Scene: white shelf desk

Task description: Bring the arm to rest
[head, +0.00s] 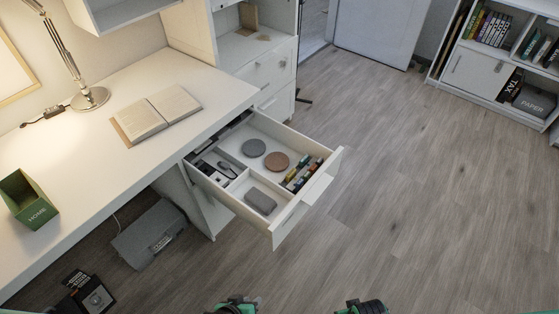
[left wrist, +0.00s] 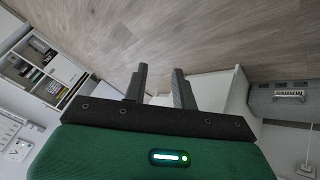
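My left gripper (left wrist: 160,78) shows in the left wrist view, with its two dark fingers apart and nothing between them. It is open and empty. White furniture shows behind the fingers, with no visible contact. In the head view, a green and grey part of my left arm shows at the bottom edge, left of the middle. A green and black part of my right arm shows at the bottom edge, right of the middle. My right gripper's fingers are not seen.
The open drawer (head: 289,226) juts out from the white desk (head: 92,150), with round discs, a grey case and several small items inside. A green box (head: 28,200), an open book (head: 157,115) and a lamp (head: 90,98) stand on the desk. The floor (head: 420,190) to the right is clear.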

